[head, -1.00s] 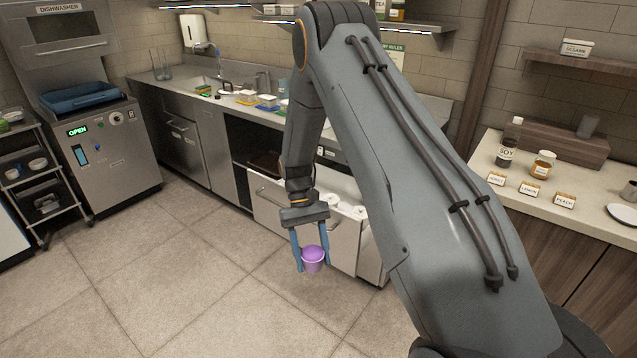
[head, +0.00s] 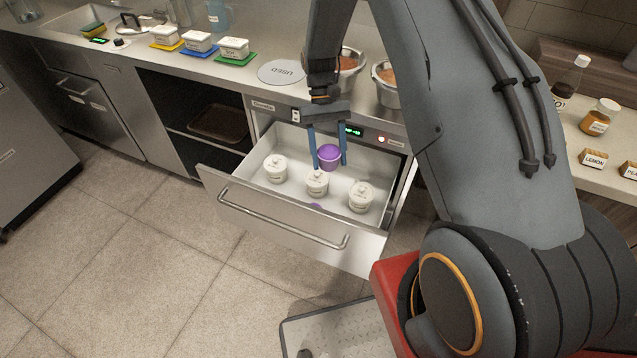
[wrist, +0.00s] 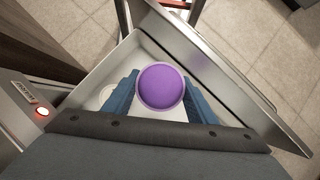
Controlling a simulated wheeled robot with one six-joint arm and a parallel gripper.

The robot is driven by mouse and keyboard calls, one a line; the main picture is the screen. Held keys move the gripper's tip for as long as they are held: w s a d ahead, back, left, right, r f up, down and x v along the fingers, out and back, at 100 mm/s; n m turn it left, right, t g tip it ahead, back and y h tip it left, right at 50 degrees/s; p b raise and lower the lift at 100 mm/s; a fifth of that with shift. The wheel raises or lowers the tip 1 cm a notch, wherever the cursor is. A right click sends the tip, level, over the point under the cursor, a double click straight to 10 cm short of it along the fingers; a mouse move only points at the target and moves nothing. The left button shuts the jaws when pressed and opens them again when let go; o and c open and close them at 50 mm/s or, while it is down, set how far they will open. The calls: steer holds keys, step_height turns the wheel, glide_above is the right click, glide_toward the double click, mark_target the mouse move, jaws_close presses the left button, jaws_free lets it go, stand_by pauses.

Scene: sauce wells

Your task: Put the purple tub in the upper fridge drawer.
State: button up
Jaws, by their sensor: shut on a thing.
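The purple tub (head: 329,154) is held between the two blue fingers of my gripper (head: 328,158), over the open fridge drawer (head: 228,178). In the wrist view the purple tub (wrist: 161,87) sits between the fingertips, with the white drawer floor below it. In the head view the tub appears above the drawer's back half, behind a row of white lidded tubs. How high the held tub is above the floor is hard to judge.
Three white lidded tubs (head: 276,168) stand in the drawer. The counter above holds two metal pots (head: 386,80), a round "USED" mat (head: 281,72) and white boxes on coloured mats (head: 234,48). A dark open shelf (head: 206,110) lies left of the drawer.

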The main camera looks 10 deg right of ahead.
steer(key=w+a+f+m+t+y+b, duration=0.35)
steer(key=a+f+m+b, duration=0.5)
steer(key=b, duration=0.65)
steer(key=w+a+f+m+t+y+b, duration=0.35)
steer(key=a+f+m+b, duration=0.55)
steer(key=b, duration=0.6)
steer(key=shift+m+h, duration=0.4)
steer(key=shift+m, duration=0.05)
steer(key=f, duration=0.3)
steer(key=f+b, duration=0.1)
steer(key=f, duration=0.3)
steer(key=f+b, duration=0.1)
steer(key=f, duration=0.2)
steer(key=shift+w+d+f, duration=0.2)
steer(key=shift+w+d, duration=0.2)
steer(key=shift+f, duration=0.15)
steer(key=o, duration=1.1)
steer(key=p+v, duration=0.2)
steer(key=v, duration=1)
steer(key=shift+s+p, duration=0.1)
steer(key=shift+p, duration=0.2)
